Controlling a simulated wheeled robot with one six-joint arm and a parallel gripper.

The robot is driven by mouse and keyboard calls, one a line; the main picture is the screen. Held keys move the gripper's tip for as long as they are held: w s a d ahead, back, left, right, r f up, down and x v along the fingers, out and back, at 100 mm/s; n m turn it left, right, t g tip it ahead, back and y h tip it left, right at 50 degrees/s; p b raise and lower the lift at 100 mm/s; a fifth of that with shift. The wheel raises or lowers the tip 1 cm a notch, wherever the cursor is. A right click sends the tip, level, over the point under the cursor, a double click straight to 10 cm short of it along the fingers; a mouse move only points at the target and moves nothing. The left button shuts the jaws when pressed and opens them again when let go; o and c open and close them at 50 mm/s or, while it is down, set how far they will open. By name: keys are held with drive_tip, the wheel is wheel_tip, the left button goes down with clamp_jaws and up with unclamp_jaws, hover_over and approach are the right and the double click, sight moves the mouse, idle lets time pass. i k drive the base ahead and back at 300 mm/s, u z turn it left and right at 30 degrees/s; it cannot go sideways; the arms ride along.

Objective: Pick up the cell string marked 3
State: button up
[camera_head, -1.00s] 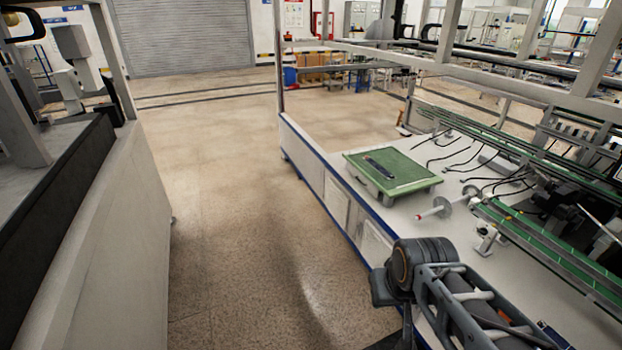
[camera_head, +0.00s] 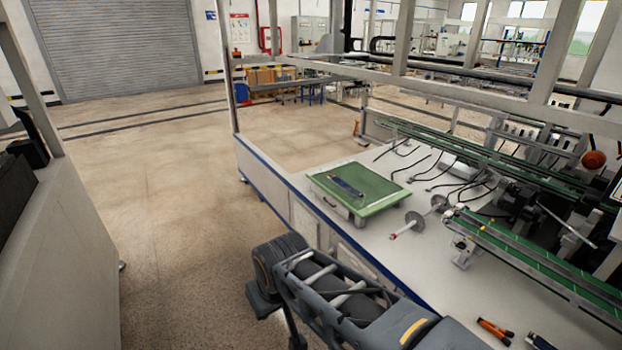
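A dark blue strip (camera_head: 345,187), which looks like a cell string, lies flat on a green-topped tray or case (camera_head: 382,197) on the white bench. It is too small for me to read any number on it. A second dark piece (camera_head: 540,342) shows at the bottom right edge, partly cut off, and I cannot tell what it is. My arm crosses the lower middle of the picture, in front of the bench edge. My gripper is out of the picture.
The white bench (camera_head: 268,180) has a blue front edge. Orange-handled pliers (camera_head: 494,330) lie near the front. Open floor (camera_head: 170,200) runs left, up to a grey cabinet (camera_head: 70,240).

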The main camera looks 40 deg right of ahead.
sight(341, 184)
drive_tip(key=u, duration=0.05)
drive_tip(key=i, duration=1.75)
drive_tip(key=z, duration=0.95)
drive_tip(key=i, duration=0.95)
drive_tip(key=z, duration=1.45)
drive_tip(key=i, duration=0.4)
drive_tip(key=z, duration=0.3)
